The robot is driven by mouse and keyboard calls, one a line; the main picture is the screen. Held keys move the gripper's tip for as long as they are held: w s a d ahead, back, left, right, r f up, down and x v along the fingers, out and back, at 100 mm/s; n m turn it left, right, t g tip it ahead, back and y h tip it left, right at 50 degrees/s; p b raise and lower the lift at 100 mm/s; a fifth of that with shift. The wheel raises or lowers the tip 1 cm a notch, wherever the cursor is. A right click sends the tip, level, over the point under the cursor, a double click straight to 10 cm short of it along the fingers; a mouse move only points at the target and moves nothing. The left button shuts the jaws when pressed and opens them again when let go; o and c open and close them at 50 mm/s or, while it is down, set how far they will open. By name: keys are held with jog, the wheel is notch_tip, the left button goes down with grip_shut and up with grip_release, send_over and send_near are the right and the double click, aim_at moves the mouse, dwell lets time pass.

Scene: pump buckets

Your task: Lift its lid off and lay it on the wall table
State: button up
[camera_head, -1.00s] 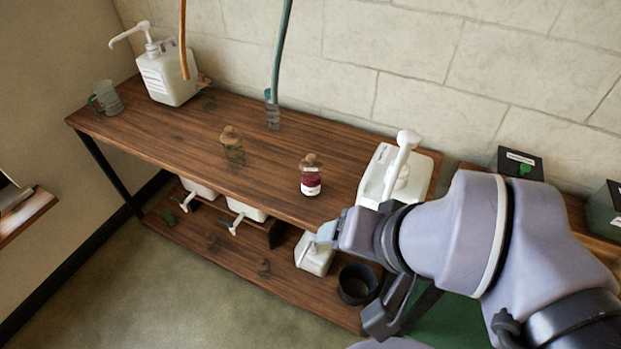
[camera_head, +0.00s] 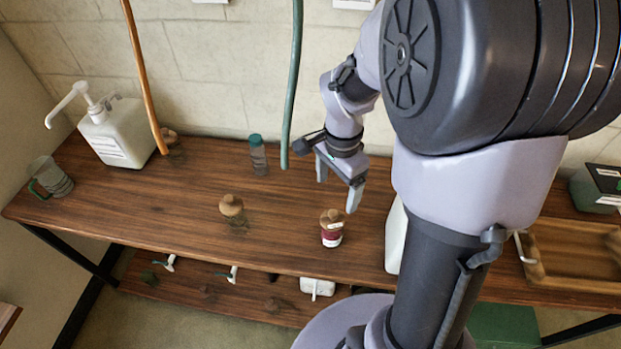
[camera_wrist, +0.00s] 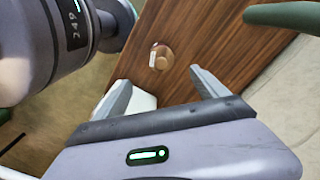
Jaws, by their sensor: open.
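A small jar with dark red contents and a white label (camera_head: 331,238) stands on the wooden wall table (camera_head: 130,205). Its round, cork-coloured lid (camera_head: 333,217) is on it. In the wrist view the lid (camera_wrist: 162,58) shows from above, beyond the fingertips and roughly between their lines. My gripper (camera_head: 338,186) is open and empty, above the table behind the jar in the head view. It also shows in the wrist view (camera_wrist: 160,80), fingers apart and touching nothing. A clear jar with a similar lid (camera_head: 232,206) stands to the left.
An orange hose (camera_head: 143,75) and a green hose (camera_head: 293,85) hang over the table, the green one near my gripper. A white pump bucket (camera_head: 120,133), a mug (camera_head: 52,180) and a teal-capped bottle (camera_head: 258,155) stand left. A white container (camera_head: 395,238) stands right of the jar, partly hidden.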

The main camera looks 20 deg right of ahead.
aim_at(334, 213)
notch_tip(334, 213, down, 6)
jog(key=shift+w+f+b, duration=0.15)
jog(key=shift+f+b, duration=0.1)
jog(key=shift+b, duration=0.7)
notch_tip(334, 213, down, 6)
jog(key=b, duration=0.3)
jog(key=shift+r, duration=0.4)
jog(key=shift+c, duration=0.2)
jog(key=c, duration=1.4)
